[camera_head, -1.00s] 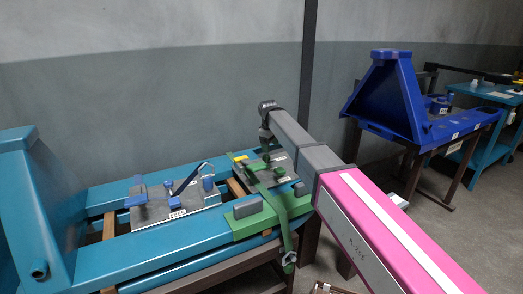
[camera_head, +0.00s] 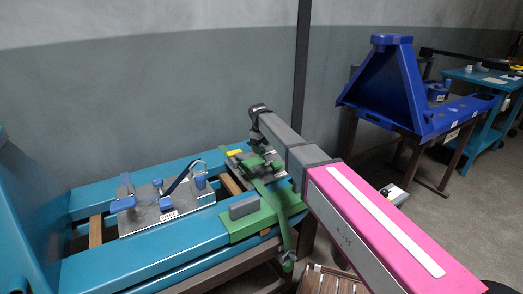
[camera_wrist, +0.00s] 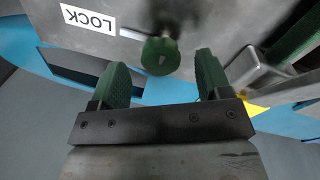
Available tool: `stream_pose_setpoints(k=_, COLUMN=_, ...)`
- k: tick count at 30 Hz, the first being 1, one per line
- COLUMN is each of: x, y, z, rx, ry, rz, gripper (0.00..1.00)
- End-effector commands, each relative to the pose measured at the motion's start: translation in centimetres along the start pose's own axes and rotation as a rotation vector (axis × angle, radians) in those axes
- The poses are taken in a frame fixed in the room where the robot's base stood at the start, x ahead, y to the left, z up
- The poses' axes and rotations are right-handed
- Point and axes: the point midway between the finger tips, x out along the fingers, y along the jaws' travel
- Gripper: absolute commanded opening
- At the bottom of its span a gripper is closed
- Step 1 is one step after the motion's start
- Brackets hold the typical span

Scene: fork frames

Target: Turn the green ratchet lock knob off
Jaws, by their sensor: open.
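The green lock knob (camera_wrist: 160,56) shows in the wrist view as a round end on a grey metal plate, close to a white LOCK label (camera_wrist: 90,19). My gripper (camera_wrist: 161,64) is open, with one green finger on each side of the knob's line and visible gaps to both. I cannot tell how deep the knob sits between the fingertips. In the head view my arm reaches down over the green ratchet fixture (camera_head: 243,226) on the teal bench. The knob and fingers are small and hard to tell apart there.
A green strap (camera_head: 286,240) hangs over the front of the teal bench (camera_head: 150,255). A metal plate with blue clamps (camera_head: 168,215) lies to the left. A blue frame (camera_head: 385,90) stands on a table at the right. A dark post rises behind my arm.

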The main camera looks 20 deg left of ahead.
Motion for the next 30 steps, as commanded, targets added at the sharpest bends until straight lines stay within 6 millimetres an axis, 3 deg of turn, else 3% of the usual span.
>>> stream_pose_setpoints(k=6, x=1.9, y=0.0, z=0.0, rx=0.0, ry=0.0, rz=0.0, gripper=0.71)
stream_pose_setpoints(k=16, x=2.2, y=0.0, z=0.0, rx=0.0, ry=0.0, rz=0.0, gripper=0.71)
stream_pose_setpoints(k=17, x=2.2, y=0.0, z=0.0, rx=0.0, ry=0.0, rz=0.0, gripper=0.64)
stream_pose_setpoints(k=21, x=2.2, y=0.0, z=0.0, rx=0.0, ry=0.0, rz=0.0, gripper=0.21)
stream_pose_setpoints(k=30, x=2.2, y=0.0, z=0.0, rx=0.018, ry=-0.002, rz=0.0, gripper=0.22)
